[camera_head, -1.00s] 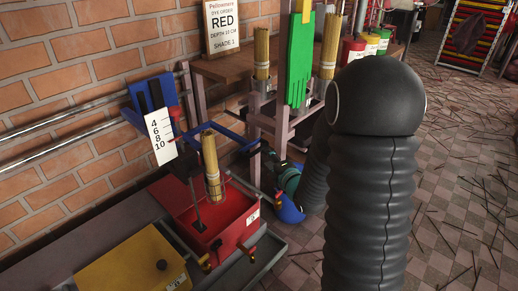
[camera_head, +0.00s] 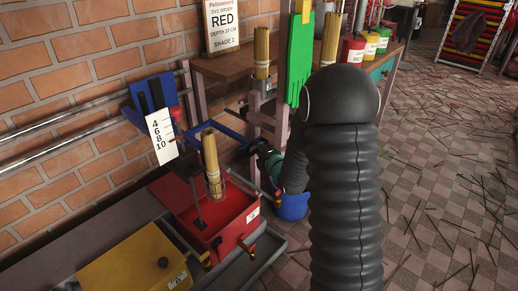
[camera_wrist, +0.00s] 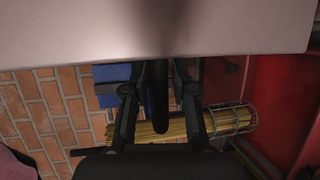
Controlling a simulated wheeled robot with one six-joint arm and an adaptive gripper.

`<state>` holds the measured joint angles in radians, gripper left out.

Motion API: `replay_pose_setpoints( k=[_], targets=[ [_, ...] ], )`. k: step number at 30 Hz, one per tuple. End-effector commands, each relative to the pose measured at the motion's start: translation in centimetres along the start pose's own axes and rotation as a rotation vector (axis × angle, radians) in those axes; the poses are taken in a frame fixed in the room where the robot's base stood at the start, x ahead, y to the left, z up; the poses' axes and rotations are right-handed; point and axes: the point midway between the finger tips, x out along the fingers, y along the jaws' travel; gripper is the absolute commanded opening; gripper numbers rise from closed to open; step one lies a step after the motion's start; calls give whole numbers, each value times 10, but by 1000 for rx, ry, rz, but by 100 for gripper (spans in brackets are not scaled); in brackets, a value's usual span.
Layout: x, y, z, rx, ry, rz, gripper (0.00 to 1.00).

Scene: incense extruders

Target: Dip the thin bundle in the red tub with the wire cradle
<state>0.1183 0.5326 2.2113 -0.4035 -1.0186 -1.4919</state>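The red tub (camera_head: 250,222) stands low by the brick wall in the head view. A thin tan bundle (camera_head: 210,152) stands upright, slightly tilted, in the wire cradle (camera_head: 215,187) over the tub's opening. In the wrist view the bundle (camera_wrist: 155,132) lies across the picture, with the cradle (camera_wrist: 230,119) at its right end. My gripper (camera_wrist: 162,75) shows there as two dark fingers with a dark upright bar between them. A pale surface hides the fingertips, so their closing and any grip on the bar are unclear. In the head view my arm mostly hides the gripper.
A white depth scale (camera_head: 161,136) and blue bracket (camera_head: 152,95) stand behind the tub. A yellow lidded tub (camera_head: 135,262) is at front left. A green glove-shaped piece (camera_head: 300,60) and more bundles (camera_head: 262,52) stand by the shelf. Thin sticks litter the floor at right.

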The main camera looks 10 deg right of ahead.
Motion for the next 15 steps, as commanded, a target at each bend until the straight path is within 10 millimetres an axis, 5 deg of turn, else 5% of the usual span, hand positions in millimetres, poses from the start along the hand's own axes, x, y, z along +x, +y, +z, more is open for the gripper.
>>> replay_pose_setpoints(
  k=[2,15],
  targets=[
    [0,0,0,0,0,0,0],
    [1,-9,0,0,0,0,0]
  ],
)
